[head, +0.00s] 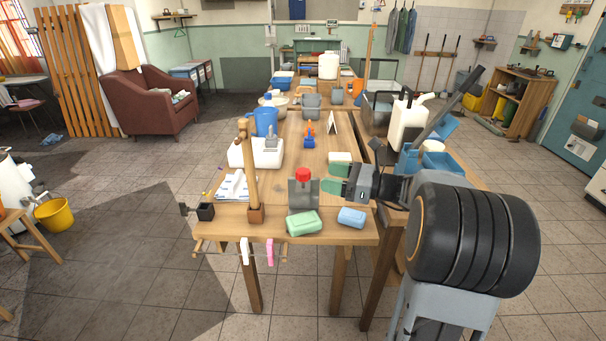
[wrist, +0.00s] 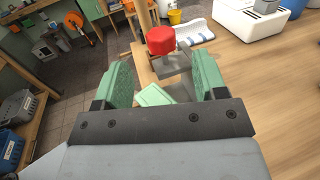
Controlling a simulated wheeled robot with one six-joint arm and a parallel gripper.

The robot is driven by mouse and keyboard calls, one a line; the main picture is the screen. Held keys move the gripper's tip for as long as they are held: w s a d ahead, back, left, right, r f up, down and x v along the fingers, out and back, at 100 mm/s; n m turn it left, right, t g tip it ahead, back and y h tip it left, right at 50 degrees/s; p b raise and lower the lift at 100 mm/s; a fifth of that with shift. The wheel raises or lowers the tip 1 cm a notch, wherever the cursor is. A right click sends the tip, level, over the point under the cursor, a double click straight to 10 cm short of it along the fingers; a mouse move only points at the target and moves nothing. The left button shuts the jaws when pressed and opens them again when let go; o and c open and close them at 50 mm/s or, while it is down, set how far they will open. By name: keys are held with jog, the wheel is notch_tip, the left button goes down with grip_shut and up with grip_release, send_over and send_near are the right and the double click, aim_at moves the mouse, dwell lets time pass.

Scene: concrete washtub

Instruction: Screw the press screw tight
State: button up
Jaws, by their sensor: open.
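The press screw has a round red knob (head: 303,174) on top of a grey metal press (head: 302,195) near the front end of the wooden table. In the wrist view the red knob (wrist: 160,40) is ahead of my fingers, near the top, with part of the grey press (wrist: 174,62) below it. My gripper (head: 333,186) has green finger pads and is just right of the press. In the wrist view my gripper (wrist: 152,80) is open, with a wide gap and nothing held. The knob is beyond the fingertips, apart from them. The screw's thread is hidden.
A green soap bar (head: 304,223) and a blue one (head: 352,217) lie at the table's front edge. A wooden post (head: 250,170) stands left of the press. A sponge (head: 340,158) lies behind my gripper. A white canister (head: 407,124) stands to the right.

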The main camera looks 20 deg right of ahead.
aim_at(303, 171)
jog(key=x, duration=0.8)
jog(key=shift+f, duration=0.1)
jog(key=c, duration=0.9)
jog(key=shift+b, duration=0.3)
